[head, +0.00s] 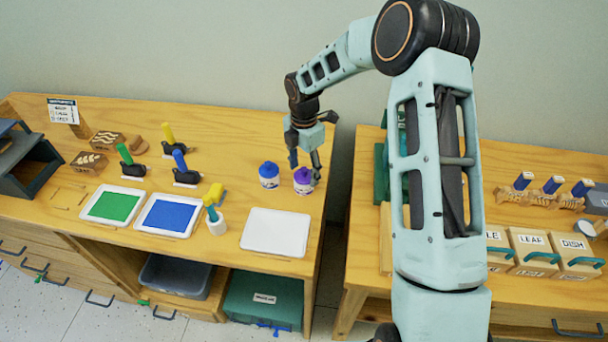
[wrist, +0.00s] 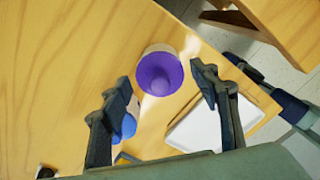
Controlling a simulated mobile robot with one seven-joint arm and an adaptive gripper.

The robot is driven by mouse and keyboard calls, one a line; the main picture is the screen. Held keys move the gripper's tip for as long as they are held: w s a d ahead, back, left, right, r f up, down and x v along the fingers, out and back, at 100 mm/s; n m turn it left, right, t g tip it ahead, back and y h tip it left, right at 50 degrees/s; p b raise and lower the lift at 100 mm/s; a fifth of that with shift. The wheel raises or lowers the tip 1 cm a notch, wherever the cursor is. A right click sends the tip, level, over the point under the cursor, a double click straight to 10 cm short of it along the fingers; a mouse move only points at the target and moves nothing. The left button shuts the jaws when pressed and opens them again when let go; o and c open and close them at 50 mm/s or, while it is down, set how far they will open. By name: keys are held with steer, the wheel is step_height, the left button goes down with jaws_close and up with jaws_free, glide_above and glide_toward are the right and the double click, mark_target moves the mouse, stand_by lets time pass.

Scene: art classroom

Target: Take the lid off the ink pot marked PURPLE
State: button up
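The ink pot with a purple lid (head: 303,177) stands upright near the right end of the left bench. Its white label is too small to read. In the wrist view its round purple lid (wrist: 160,73) is seen from above, just ahead of and between the fingertips. My gripper (head: 304,164) points down over this pot and is open, with one finger on each side; it also shows in the wrist view (wrist: 165,90). I see no clear contact with the lid. A blue-lidded pot (head: 269,175) stands close on the left, partly behind a finger in the wrist view (wrist: 128,124).
A blank white tray (head: 276,232) lies in front of the pots. Green (head: 110,205) and blue (head: 168,216) ink trays, a yellow-topped bottle (head: 215,220) and several handled tools are left. A gap separates this bench from the right bench (head: 520,285).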

steer(key=c, duration=0.6)
steer(key=shift+r, duration=0.15)
